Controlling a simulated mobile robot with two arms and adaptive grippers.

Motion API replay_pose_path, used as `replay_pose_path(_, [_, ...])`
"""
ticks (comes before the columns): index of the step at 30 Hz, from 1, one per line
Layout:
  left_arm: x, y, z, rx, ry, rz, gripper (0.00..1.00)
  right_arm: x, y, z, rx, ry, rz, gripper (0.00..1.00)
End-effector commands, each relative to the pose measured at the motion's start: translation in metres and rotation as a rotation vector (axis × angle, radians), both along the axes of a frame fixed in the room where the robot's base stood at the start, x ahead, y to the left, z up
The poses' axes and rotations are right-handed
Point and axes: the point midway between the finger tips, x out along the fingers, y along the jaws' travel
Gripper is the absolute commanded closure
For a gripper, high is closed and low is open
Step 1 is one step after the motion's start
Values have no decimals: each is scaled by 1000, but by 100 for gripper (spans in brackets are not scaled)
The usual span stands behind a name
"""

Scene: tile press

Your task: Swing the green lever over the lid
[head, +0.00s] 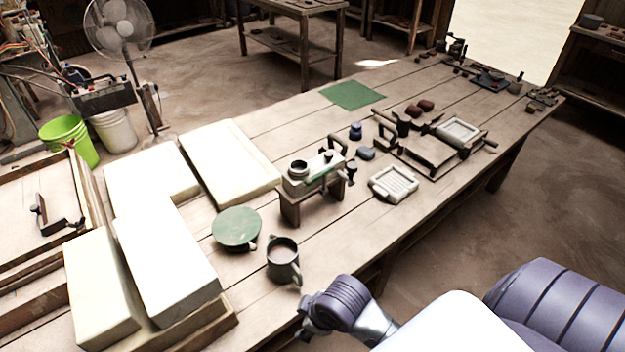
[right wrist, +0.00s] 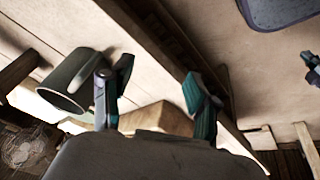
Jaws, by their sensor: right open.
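A small press-like block (head: 308,190) stands on wooden supports in the middle of the table in the head view. A thin green strip (head: 322,181), which may be the green lever, runs along its top. A round metal collar and dark knobs also sit on it, and I cannot make out which part is the lid. My right gripper (head: 312,312) is at the table's front edge, in front of the block and apart from it. In the right wrist view its fingers (right wrist: 155,95) are spread with nothing between them. My left gripper is not in view.
A grey mug (head: 283,262) stands between my right gripper and the block; it shows beside one finger in the right wrist view (right wrist: 75,85). A green round disc (head: 237,228) lies left of the mug. A tile mould (head: 393,185) and wooden frame (head: 425,150) lie right of the block.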

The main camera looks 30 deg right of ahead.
Motion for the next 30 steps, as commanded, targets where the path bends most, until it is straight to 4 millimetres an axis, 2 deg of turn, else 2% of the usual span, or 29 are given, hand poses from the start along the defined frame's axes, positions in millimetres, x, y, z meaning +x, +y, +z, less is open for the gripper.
replay_pose_path(1, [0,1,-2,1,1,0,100,10,3,22,-19,-39,88,40])
replay_pose_path(3, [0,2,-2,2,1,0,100,22,6,38,-55,-70,226,40])
replay_pose_path(10, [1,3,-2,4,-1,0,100,62,8,63,-182,-146,616,40])
replay_pose_path(16, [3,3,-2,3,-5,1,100,109,-13,87,-355,-196,986,40])
replay_pose_path(20, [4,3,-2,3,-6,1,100,151,-51,118,-526,-203,1282,40])
replay_pose_path(24, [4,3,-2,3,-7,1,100,189,-108,164,-695,-177,1563,40])
replay_pose_path(27, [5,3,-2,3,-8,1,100,204,-144,196,-775,-159,1691,40])
replay_pose_path(30, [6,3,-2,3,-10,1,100,211,-170,219,-822,-147,1773,40])
